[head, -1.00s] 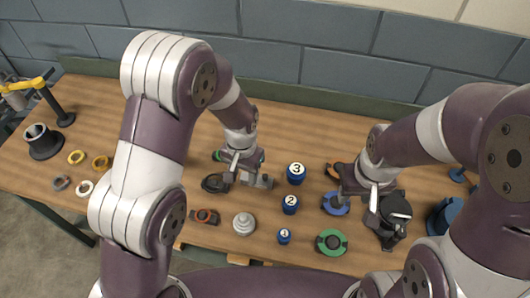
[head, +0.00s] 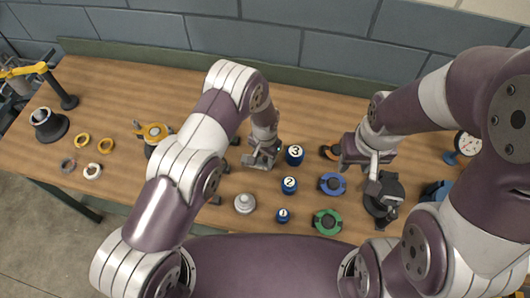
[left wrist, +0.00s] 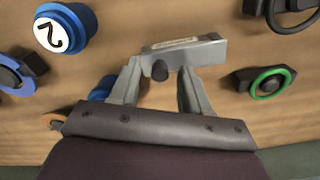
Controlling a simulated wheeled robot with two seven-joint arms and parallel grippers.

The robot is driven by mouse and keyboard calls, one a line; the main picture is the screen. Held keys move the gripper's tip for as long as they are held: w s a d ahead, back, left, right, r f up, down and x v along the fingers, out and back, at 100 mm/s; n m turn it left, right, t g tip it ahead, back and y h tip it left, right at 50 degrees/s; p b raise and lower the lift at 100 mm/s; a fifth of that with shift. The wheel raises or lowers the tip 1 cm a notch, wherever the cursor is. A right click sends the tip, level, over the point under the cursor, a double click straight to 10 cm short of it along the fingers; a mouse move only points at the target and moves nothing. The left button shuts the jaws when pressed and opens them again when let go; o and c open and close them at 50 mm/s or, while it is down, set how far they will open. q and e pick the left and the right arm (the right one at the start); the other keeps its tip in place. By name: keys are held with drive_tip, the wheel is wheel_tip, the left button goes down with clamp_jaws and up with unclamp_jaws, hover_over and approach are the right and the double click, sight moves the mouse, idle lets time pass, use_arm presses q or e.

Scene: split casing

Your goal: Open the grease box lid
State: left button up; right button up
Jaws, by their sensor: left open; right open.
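A grey box (left wrist: 200,50) with a pale label and a dark knob (left wrist: 160,70) lies at my left fingertips in the left wrist view; I take it to be the grease box, lid closed. My left gripper (left wrist: 155,88) is open, its two fingers on either side of the knob; whether they touch the box I cannot tell. In the head view my left gripper (head: 262,160) is just left of the blue can marked 3 (head: 294,155) and mostly hides the box. My right gripper (head: 372,184) is open, above the black round part (head: 386,208).
Blue cans marked 2 (head: 289,185) and 1 (head: 282,215) stand right of the left gripper. A blue ring part (head: 332,184), a green ring part (head: 327,222) and a grey stepped part (head: 244,203) lie nearby. Several loose rings (head: 82,140) lie at the left.

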use_arm(q)
drive_tip(key=shift+w, duration=0.1)
clamp_jaws()
drive_tip(key=shift+a+r+h+b, duration=0.1)
drive_tip(key=shift+a+h+b, duration=0.15)
drive_tip(key=shift+h+b, duration=0.35)
drive_tip(key=a+h+b, duration=0.1)
drive_tip(key=b, duration=0.3)
drive_tip(key=a+r+h+b, duration=0.1)
drive_tip(key=h+b, duration=0.1)
drive_tip(key=b, duration=0.2)
drive_tip(key=r+g+h+b, duration=0.1)
drive_tip(key=b, duration=0.3)
drive_tip(key=shift+w+a+r+h+b, duration=0.1)
drive_tip(key=shift+w+a+h+b, duration=0.2)
drive_tip(key=shift+a+h, duration=0.1)
drive_tip(key=shift+a+r+h+b, duration=0.3)
drive_tip(key=shift+r+h+b, duration=0.2)
drive_tip(key=shift+b, duration=0.3)
